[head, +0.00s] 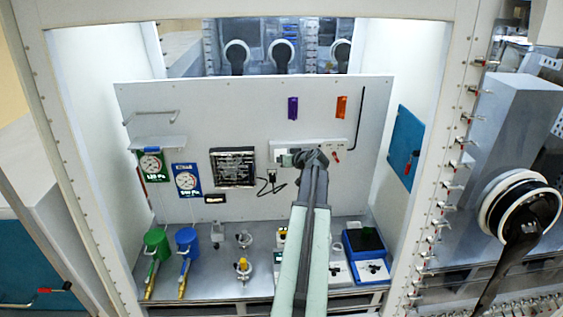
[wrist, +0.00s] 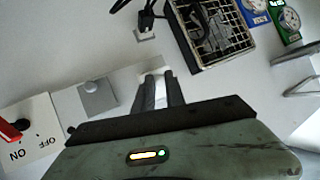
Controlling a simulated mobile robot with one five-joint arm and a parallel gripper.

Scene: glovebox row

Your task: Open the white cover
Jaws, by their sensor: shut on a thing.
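The white cover (wrist: 150,71) shows in the wrist view as a small pale piece at the tips of my fingers. Most of the cover is hidden by the fingers. In the head view my gripper (head: 295,158) reaches the white box on the back panel (head: 320,146), and my arm hides the box's lower middle. How far the cover stands open cannot be told.
A black grille box (head: 233,166) with a cable sits left of my gripper. Two gauges (head: 187,181) hang farther left. Bottles and instruments stand below.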

